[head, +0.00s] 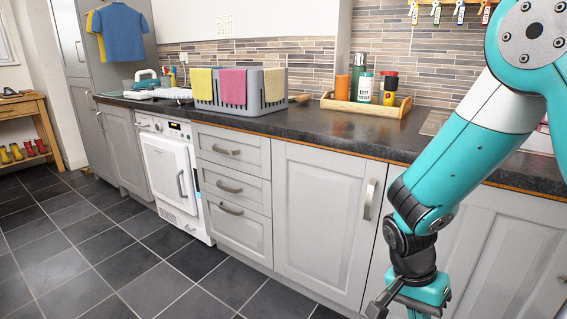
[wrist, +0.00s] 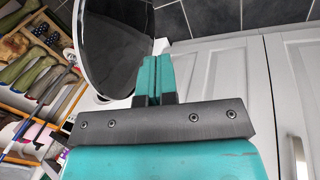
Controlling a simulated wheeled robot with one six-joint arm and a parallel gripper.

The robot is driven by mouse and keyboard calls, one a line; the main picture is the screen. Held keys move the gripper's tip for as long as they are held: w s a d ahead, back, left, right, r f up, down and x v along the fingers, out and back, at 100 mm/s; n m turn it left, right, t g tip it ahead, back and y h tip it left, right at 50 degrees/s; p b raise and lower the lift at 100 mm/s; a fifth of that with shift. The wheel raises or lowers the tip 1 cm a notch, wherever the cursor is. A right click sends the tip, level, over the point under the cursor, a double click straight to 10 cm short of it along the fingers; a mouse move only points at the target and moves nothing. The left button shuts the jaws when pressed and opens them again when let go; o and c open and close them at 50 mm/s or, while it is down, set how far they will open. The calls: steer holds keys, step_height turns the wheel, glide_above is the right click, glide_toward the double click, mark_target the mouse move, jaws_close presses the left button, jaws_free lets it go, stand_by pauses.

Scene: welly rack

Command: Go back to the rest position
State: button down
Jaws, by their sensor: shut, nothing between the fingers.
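My gripper (wrist: 152,80) is shut and empty; its two teal fingers lie together in the wrist view. In the head view the gripper (head: 378,306) hangs low at the bottom edge, in front of the grey cupboard doors (head: 318,220), and is partly cut off by the frame. My teal and white arm reaches down to it from the upper right.
The dark worktop (head: 300,128) holds a grey basket (head: 262,92) with cloths and a wooden tray (head: 335,104) with bottles. A white washing machine (head: 172,170) stands below. A wooden bench (head: 28,122) with wellies is far left. The tiled floor (head: 110,240) is clear.

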steer(key=s+a+r+n+t+y, duration=0.1)
steer(key=s+a+r+n+y, duration=0.3)
steer(key=s+a+r+n, duration=0.4)
steer(key=s+a+r+n+t+y, duration=0.25)
steer(key=s+a+r+n, duration=0.2)
steer(key=r+n, duration=0.6)
step_height(320, 180, up, 18)
steer(key=m+p, duration=0.1)
steer(key=p, duration=1.6)
steer(key=shift+d+f+g, duration=0.2)
steer(key=shift+d+g, duration=0.2)
steer(key=shift+g, duration=0.05)
